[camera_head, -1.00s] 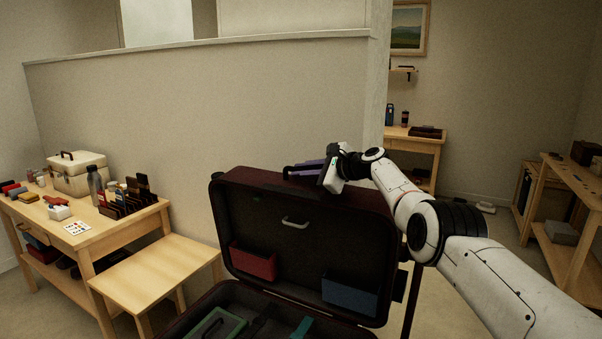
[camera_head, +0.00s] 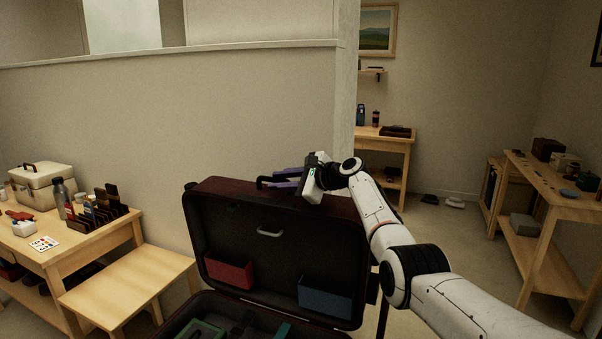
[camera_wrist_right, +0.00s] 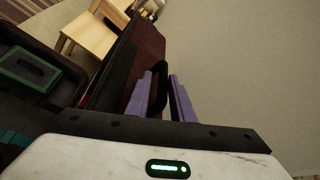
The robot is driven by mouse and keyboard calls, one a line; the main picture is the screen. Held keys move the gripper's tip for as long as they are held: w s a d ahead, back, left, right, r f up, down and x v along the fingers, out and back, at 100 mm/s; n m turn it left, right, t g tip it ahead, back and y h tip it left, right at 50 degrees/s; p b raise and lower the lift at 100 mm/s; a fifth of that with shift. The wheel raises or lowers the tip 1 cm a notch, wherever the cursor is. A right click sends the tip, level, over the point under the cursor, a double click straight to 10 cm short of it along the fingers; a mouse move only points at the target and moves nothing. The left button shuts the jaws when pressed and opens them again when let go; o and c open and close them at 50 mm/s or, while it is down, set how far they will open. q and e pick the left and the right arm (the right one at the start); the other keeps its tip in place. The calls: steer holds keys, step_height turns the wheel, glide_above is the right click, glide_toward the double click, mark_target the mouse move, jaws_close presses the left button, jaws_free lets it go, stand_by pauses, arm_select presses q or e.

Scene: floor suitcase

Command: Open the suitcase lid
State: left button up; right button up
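The dark red suitcase (camera_head: 200,215) stands on the floor with its lid (camera_head: 222,222) raised and upright, its dark lining facing me. A black handle (camera_head: 263,181) is on the lid's top edge; it also shows in the right wrist view (camera_wrist_right: 158,84). My right gripper (camera_head: 286,179) is at this edge beside the handle. In the right wrist view, its purple fingers (camera_wrist_right: 162,95) are apart, with the handle seen between and beyond them. I see no clear grip on it. The open base (camera_head: 180,330) is partly cut off below. My left gripper is not in view.
A red pocket (camera_head: 229,274) and blue pocket (camera_head: 325,297) are inside the lid. A low wooden bench (camera_head: 130,275) and a cluttered table (camera_head: 60,255) stand left. A partition wall (camera_head: 240,120) is behind. Shelving (camera_head: 545,205) stands right, with open floor before it.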

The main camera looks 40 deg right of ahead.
steer(key=v, duration=0.6)
steer(key=shift+s+b, duration=0.3)
steer(key=shift+b, duration=0.05)
steer(key=shift+s+d+r, duration=0.2)
steer(key=shift+s+r, duration=0.05)
steer(key=shift+s, duration=0.35)
